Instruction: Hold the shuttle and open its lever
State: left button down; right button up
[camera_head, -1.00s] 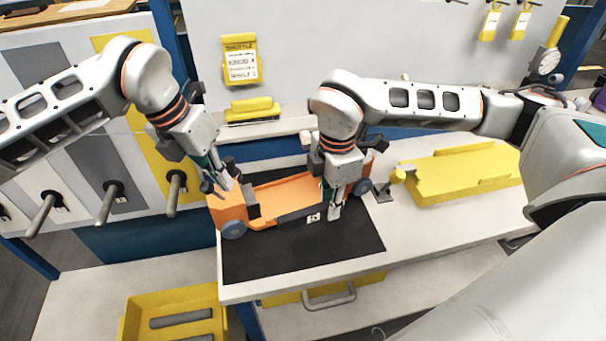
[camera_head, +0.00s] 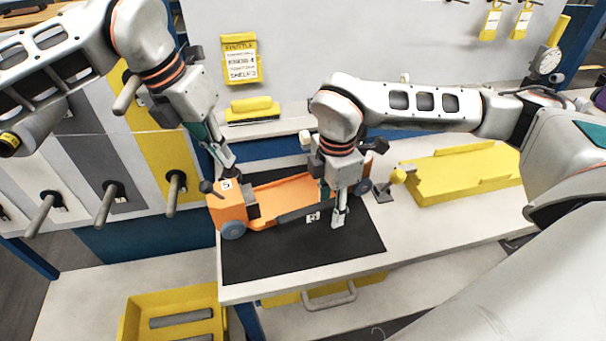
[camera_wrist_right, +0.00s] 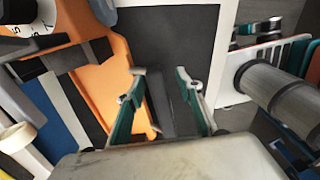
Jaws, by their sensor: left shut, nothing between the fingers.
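The orange shuttle (camera_head: 285,191) lies on the black mat, with grey wheels and a dark front strip. A dark knob-ended lever (camera_head: 207,187) sticks out at its left end beside a white dial (camera_head: 226,184). My left gripper (camera_head: 228,163) is shut and empty just above that end, apart from the lever as far as I see. My right gripper (camera_head: 337,215) points down at the front wall near the shuttle's right end. In the right wrist view its fingers (camera_wrist_right: 159,82) straddle a dark grey part beside the orange body (camera_wrist_right: 90,60); whether they press on it is unclear.
The black mat (camera_head: 300,257) covers the worktop's left part. A yellow tray (camera_head: 460,180) sits to the right, with a yellow-knobbed clamp (camera_head: 398,177) beside it. Pegs (camera_head: 175,190) stick out of the panel at left. A yellow bin (camera_head: 130,325) stands below in front.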

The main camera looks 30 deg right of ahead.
jog(key=shift+r, duration=0.2)
jog(key=shift+w+r, duration=0.15)
jog(key=shift+r, duration=0.35)
notch_tip(320, 180, up, 11)
